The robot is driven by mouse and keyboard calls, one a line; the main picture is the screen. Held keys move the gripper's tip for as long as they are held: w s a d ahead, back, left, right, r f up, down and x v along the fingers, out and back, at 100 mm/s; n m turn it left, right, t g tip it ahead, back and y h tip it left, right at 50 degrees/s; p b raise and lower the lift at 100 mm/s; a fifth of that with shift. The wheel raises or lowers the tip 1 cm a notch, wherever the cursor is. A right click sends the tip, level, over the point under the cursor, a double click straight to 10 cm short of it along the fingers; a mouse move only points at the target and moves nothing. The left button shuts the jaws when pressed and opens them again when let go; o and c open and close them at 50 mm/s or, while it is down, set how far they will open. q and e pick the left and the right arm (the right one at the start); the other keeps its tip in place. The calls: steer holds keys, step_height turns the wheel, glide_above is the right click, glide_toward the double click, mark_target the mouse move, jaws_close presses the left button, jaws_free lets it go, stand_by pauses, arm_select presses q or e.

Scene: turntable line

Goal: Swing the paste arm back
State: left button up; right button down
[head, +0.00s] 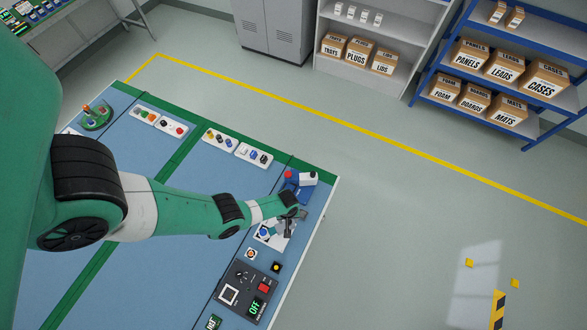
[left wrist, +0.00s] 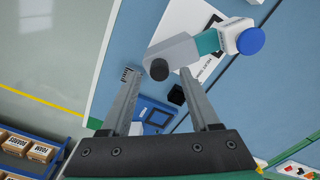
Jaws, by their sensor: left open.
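The paste arm (left wrist: 180,50) shows in the left wrist view as a pale grey bar with a round black end, a teal section and a white hub with a blue cap. It lies over a white plate (left wrist: 183,18) with a dark square outline. In the head view the plate (head: 272,236) is at the table's right edge, and my gripper partly hides the arm. My left gripper (head: 290,222) is open above it. In the left wrist view its fingers (left wrist: 160,74) stand on either side of the black end; I cannot tell whether they touch it. My right gripper is not in view.
Trays of small parts (head: 219,140) line the back. The table middle is clear.

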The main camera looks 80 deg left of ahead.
arm_select(q)
step_height(320, 180, down, 2)
steer(key=shift+f+b, duration=0.15)
steer(key=shift+b, duration=0.4)
steer(key=shift+c, duration=0.3)
jaws_close()
stand_by(0.8)
